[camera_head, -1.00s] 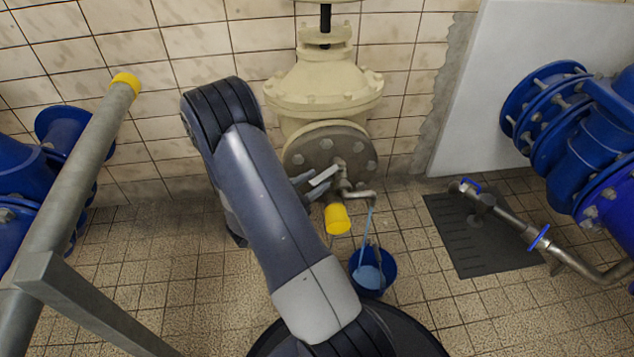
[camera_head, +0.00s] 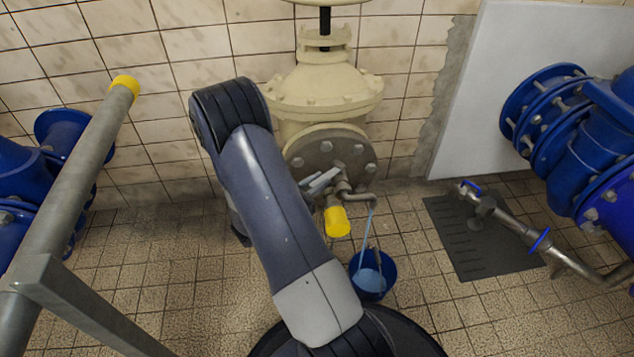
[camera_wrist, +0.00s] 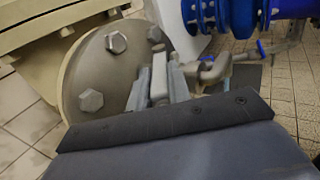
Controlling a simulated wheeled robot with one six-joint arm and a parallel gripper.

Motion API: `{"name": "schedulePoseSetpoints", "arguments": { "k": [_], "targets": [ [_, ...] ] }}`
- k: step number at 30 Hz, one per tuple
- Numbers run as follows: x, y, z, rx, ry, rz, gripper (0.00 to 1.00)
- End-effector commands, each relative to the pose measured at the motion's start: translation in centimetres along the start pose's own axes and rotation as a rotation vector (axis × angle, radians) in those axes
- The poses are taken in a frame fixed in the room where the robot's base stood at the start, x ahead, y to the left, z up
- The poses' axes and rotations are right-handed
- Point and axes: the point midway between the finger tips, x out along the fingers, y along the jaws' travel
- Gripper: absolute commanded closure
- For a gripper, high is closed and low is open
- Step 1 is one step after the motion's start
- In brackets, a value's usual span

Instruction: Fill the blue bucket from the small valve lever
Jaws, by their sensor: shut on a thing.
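The blue bucket (camera_head: 371,274) stands upright on the tiled floor under the small bent spout (camera_head: 362,194), with light-blue water inside. A thin light-blue streak runs from the spout down to the bucket. My gripper (camera_head: 322,184) is at the small valve beside the large flange. The wrist view shows my gripper (camera_wrist: 158,92) shut on the small valve lever (camera_wrist: 159,72), a pale bar between its two fingers. The spout (camera_wrist: 213,70) lies to the right of the fingers there. The lever's lower part is hidden by my gripper's body.
A yellow-capped pipe end (camera_head: 338,222) juts out just below my gripper. A cream valve body (camera_head: 325,90) with a bolted flange (camera_head: 330,150) stands behind. A grey floor grate (camera_head: 480,240) and blue pipework (camera_head: 570,140) are at right. A grey rail (camera_head: 70,180) crosses at left.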

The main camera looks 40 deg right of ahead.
Motion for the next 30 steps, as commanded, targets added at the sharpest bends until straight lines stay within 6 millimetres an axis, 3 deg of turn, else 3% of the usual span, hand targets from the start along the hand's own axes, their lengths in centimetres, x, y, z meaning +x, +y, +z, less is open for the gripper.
{"name": "schedulePoseSetpoints", "arguments": {
  "k": [11,21,30],
  "targets": [
    [0.0,-0.1,0.0,-0.001,-0.001,0.009,1.00],
    [0.2,-1.4,0.0,-0.002,-0.003,0.164,1.00],
    [0.2,-1.6,0.0,0.001,-0.001,0.187,1.00]
  ]
}}
